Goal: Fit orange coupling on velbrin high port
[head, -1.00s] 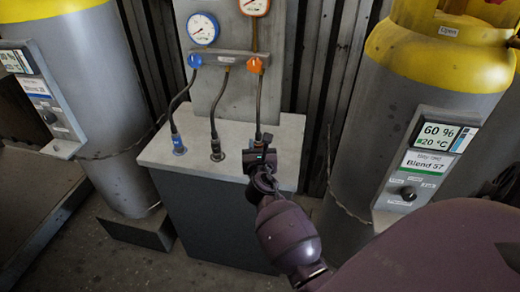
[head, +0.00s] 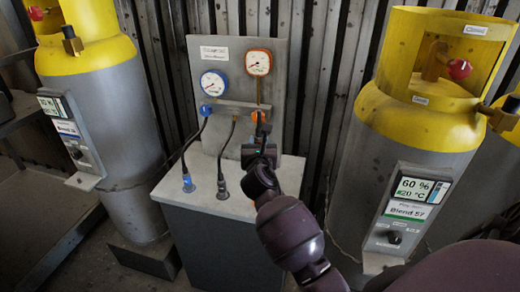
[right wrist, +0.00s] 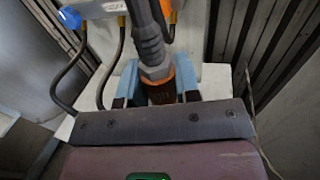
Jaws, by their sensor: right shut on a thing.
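The orange coupling (right wrist: 160,82) is on the end of a thick dark hose fitting. My right gripper (right wrist: 157,88), with blue fingertips, is shut around it. In the head view the right gripper (head: 262,152) is above the grey cabinet's top, in front of the gauge panel and just below the orange knob (head: 258,116). The coupling itself is mostly hidden there by the gripper. My left gripper is not in view. I cannot read the name Velbrin on any label, so I cannot tell which port is the high one.
The panel (head: 280,52) carries a blue gauge (head: 214,83) and an orange gauge (head: 258,62). A blue-ended hose (head: 188,183) and a black one (head: 222,190) stand on the cabinet (head: 290,185). Yellow-topped cylinders stand left (head: 140,190) and right (head: 425,130); brass valve fittings (head: 72,42) show.

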